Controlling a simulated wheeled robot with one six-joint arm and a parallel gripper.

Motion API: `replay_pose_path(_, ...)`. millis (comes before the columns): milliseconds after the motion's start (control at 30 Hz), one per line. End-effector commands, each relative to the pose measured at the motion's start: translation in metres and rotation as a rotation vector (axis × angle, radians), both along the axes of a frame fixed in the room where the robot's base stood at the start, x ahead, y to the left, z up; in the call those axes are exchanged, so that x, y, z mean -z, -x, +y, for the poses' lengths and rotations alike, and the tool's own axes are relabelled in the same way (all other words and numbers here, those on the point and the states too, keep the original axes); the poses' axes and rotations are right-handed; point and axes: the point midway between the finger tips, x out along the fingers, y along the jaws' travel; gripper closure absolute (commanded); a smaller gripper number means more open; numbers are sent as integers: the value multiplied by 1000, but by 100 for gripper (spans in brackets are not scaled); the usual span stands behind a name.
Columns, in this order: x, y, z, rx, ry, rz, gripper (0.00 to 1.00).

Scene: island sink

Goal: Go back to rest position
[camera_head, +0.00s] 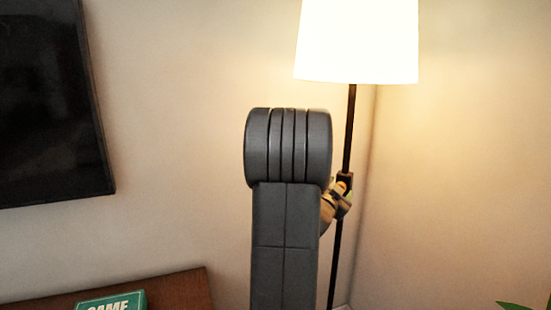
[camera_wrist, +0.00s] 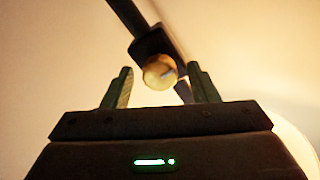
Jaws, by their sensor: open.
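My gripper (camera_wrist: 160,72) is open in the wrist view, with one finger on each side of the frame's middle. A round, pale yellow knob-like part (camera_wrist: 158,73) on a dark block shows between and beyond the fingers; I cannot tell whether they touch it. The block sits on a dark pole (camera_wrist: 127,15). In the head view my grey arm stands upright in the middle and hides most of the gripper. The floor lamp (camera_head: 357,45) is lit behind it, and a small dark fitting with yellow shows on its pole beside my arm.
A dark screen (camera_head: 50,100) hangs on the wall at left. A green game box (camera_head: 112,302) lies on a brown wooden surface (camera_head: 185,290) at lower left. Plant leaves (camera_head: 522,306) show at lower right. Plain walls are behind; the air left of my arm is clear.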

Motion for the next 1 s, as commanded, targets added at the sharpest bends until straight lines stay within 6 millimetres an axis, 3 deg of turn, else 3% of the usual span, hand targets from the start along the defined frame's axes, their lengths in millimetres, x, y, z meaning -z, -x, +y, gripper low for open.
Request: replay_pose_path(1000,-4,0,1,-2,504,294,46)
